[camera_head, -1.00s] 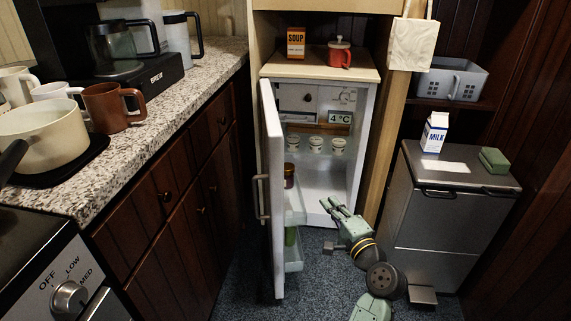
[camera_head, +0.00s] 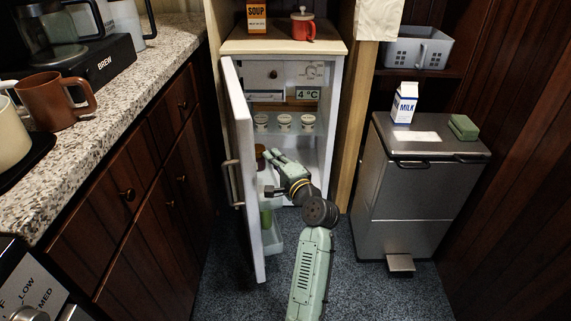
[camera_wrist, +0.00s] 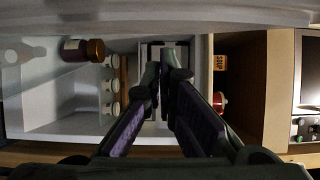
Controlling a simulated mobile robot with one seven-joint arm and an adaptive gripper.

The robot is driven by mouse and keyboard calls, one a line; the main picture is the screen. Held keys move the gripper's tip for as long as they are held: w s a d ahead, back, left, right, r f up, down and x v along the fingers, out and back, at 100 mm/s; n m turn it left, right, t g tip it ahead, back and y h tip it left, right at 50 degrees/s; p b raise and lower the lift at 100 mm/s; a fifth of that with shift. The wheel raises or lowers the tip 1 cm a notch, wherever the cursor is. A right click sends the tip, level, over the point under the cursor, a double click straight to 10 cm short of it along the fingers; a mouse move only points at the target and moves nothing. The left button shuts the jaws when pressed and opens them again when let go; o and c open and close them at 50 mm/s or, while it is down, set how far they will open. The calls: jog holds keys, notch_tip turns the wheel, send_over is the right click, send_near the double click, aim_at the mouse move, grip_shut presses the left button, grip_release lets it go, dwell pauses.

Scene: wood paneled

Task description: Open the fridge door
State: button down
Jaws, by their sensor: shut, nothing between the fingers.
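The small white fridge (camera_head: 330,130) stands under a wooden top, with its door (camera_head: 243,175) swung well open to the left. The door's handle (camera_head: 231,183) is on its outer face. Inside the fridge are several small white cups (camera_head: 284,121) and a 4 °C display (camera_head: 307,94). My gripper (camera_head: 272,158) is at the inner side of the open door, by its shelves, shut and empty. In the wrist view my gripper (camera_wrist: 166,62) points toward the fridge, and a dark jar (camera_wrist: 82,50) lies to its left in the picture. I cannot tell whether it touches the door.
A grey bin (camera_head: 415,190) with a milk carton (camera_head: 404,103) stands at right. Counter cabinets (camera_head: 130,195) line the left. Carpet (camera_head: 370,285) is open in front.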

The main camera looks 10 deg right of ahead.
aim_at(224, 163)
jog(key=shift+s+a+r, duration=0.1)
jog(key=shift+s+a, duration=0.05)
jog(key=shift+a, duration=0.95)
jog(key=a+p, duration=0.1)
jog(key=a, duration=0.2)
jog(key=a+p, duration=0.2)
jog(key=a, duration=0.2)
jog(key=s+a+p, duration=0.1)
jog(key=a+p, duration=0.1)
jog(key=a, duration=0.2)
jog(key=shift+s, duration=0.1)
